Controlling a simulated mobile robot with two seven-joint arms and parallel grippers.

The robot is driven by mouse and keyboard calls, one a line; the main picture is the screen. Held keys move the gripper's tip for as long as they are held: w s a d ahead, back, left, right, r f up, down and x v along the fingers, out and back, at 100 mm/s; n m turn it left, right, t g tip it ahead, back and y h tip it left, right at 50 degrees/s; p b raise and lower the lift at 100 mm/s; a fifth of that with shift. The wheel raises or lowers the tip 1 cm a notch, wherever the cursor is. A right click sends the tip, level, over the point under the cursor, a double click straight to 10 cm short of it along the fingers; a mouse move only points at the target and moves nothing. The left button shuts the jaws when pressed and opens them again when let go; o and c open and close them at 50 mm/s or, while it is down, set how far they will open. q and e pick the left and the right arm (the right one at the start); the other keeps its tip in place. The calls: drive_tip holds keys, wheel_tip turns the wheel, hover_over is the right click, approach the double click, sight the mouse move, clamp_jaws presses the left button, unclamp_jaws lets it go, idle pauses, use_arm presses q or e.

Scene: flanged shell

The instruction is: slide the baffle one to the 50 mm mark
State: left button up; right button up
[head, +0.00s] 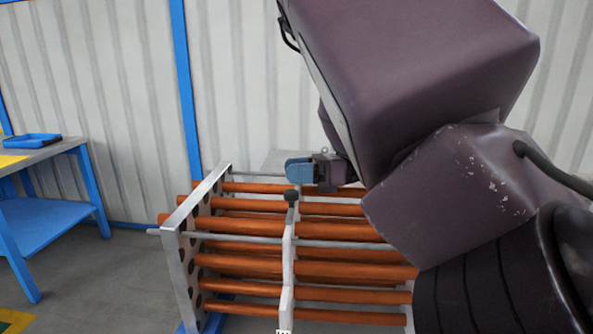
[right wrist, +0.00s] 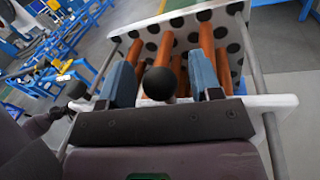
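The baffle is a thin pale plate (head: 287,262) standing upright across the orange tubes, with a black ball knob (head: 291,195) at its top. In the right wrist view the plate (right wrist: 283,101) spans the width behind my gripper, and the knob (right wrist: 158,84) shows in front of it. My right gripper (right wrist: 161,82) is open, with blue fingers on either side of the knob and a visible gap to each. In the head view the blue fingers of my right gripper (head: 299,169) are just above the knob. I see no 50 mm mark. My left gripper is not in view.
Orange tubes (head: 240,268) run through a perforated end plate (head: 172,262) at the left, with grey rods (head: 340,244) alongside. A blue workbench (head: 45,155) with a blue tray (head: 30,141) stands at far left. Clear floor lies between bench and rack.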

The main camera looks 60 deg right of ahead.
drive_tip(key=shift+r, duration=0.1)
drive_tip(key=shift+r, duration=0.4)
wheel_tip(320, 180, up, 19)
drive_tip(key=p, duration=0.3)
drive_tip(key=shift+p, duration=0.35)
